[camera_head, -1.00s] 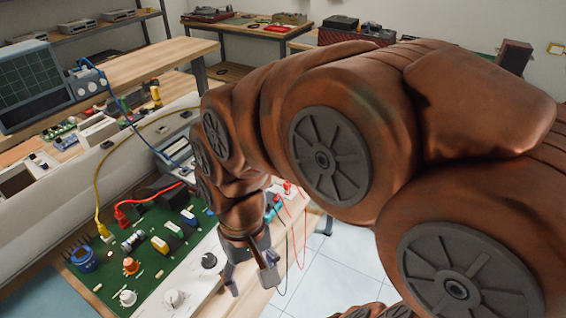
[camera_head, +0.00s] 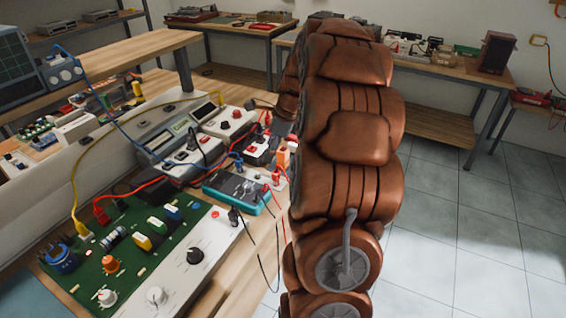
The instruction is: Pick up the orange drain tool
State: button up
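I cannot make out an orange drain tool for certain. A small orange object (camera_head: 283,161) shows at the right edge of the workbench, close beside my arm and partly hidden by it; I cannot tell what it is. An orange knob-like part (camera_head: 111,264) sits on the green circuit board (camera_head: 140,238). My copper-coloured arm stretches away from the camera at the middle right, and my gripper is hidden behind its links.
The workbench on the left holds a teal-edged multimeter (camera_head: 238,190), a white panel with knobs (camera_head: 186,270), grey instruments (camera_head: 168,145) and loose cables. A back table (camera_head: 440,72) carries more gear. The tiled floor (camera_head: 450,215) at the right is clear.

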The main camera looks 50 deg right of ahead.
aim_at(280, 159)
jog(key=d+m, duration=0.1)
jog(key=d, duration=0.1)
jog(key=d+f+m, duration=0.1)
jog(key=d, duration=0.2)
jog(key=d+f+m, duration=0.1)
jog(key=d+m, duration=0.1)
jog(key=d, duration=0.1)
jog(key=shift+s+f+t+h, duration=0.1)
jog(key=shift+s+t+h, duration=0.05)
jog(key=shift+t+h, duration=0.15)
jog(key=shift+w+f, duration=0.25)
jog(key=shift+f, duration=0.3)
jog(key=shift+a+p+x, duration=0.2)
jog(key=shift+x, duration=1.4)
jog(key=shift+a+p+x, duration=0.2)
jog(key=shift+x, duration=1.45)
jog(key=shift+w+r, duration=0.1)
jog(key=shift+w, duration=0.05)
jog(key=shift+c, duration=0.3)
jog(key=c, duration=1.2)
jog(key=shift+o, duration=0.2)
